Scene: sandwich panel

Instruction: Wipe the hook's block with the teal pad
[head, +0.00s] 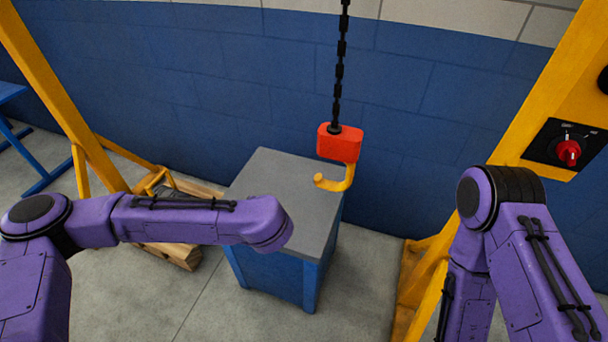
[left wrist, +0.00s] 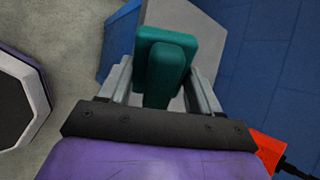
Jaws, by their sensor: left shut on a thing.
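The hook's red block (head: 340,143) hangs from a black chain (head: 338,75) above the back of a grey-topped blue cabinet. Its yellow hook (head: 341,181) points down and curls left. A red corner of the block (left wrist: 266,148) also shows at the lower right of the left wrist view. The teal pad (left wrist: 165,50) is between the fingers of my left gripper (left wrist: 163,82), which is shut on it. In the head view my left forearm reaches to the left of the block; the gripper and pad are hidden there. My right arm is in view, but its gripper is not.
The cabinet's grey top (head: 272,185) is clear. Yellow frame posts stand left (head: 62,90) and right (head: 530,100); the right one carries a red rotary switch (head: 568,152). Timber (head: 180,254) lies left of the cabinet. A blue wall (head: 215,70) closes the back.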

